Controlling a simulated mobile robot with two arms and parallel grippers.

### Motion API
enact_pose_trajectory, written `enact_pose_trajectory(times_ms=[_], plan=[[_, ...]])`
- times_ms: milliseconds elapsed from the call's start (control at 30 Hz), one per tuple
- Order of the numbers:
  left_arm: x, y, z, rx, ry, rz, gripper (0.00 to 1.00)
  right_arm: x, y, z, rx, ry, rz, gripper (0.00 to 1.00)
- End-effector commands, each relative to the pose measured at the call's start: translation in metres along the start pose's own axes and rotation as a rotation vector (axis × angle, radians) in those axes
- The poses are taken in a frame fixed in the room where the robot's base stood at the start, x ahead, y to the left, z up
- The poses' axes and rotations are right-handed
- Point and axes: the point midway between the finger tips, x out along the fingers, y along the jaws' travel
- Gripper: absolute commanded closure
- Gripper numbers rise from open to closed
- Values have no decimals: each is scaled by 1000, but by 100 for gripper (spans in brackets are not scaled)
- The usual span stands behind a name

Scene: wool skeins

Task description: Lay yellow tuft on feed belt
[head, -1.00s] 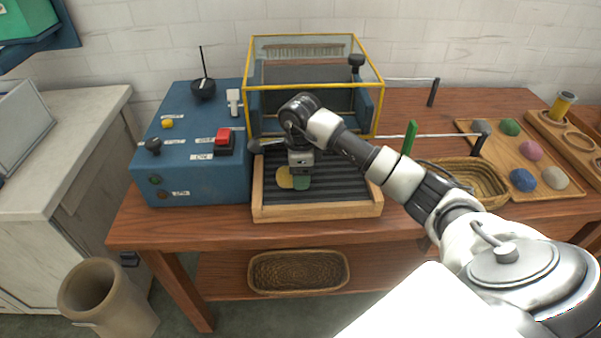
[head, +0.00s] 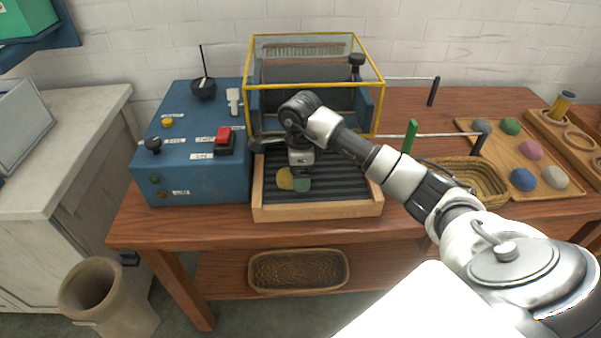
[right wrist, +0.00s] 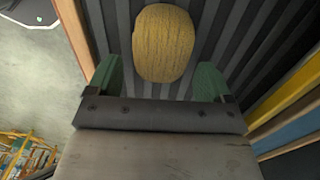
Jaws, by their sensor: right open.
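The yellow tuft (head: 285,180) lies on the dark ribbed feed belt (head: 340,193), towards its left side. It also shows in the right wrist view (right wrist: 163,43) as a rounded woolly oval on the ribs. My right gripper (head: 298,178) is over the belt at the tuft, pointing down, and partly hides that spot in the head view. In the right wrist view its green fingertips (right wrist: 157,82) stand wide apart. The tuft lies just beyond them, with clear gaps at both sides. My left gripper is not in view.
A blue control box (head: 200,175) with a red switch stands left of the belt. A yellow-framed guard (head: 317,90) rises behind it. At right are a woven basket (head: 490,188) and a wooden tray (head: 572,190) with several coloured tufts.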

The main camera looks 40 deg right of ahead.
Motion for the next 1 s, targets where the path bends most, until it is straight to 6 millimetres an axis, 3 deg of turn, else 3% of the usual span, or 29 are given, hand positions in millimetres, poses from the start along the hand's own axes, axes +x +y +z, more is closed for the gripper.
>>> enact_pose_trajectory(times_ms=[300,500,700,1000], plan=[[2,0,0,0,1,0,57,-68,-1,0,0,-1,-8,19],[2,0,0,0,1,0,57,-100,-1,0,0,0,-5,19],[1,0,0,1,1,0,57,-112,0,0,1,0,-3,19],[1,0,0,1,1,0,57,-112,0,0,0,-3,0,19]])
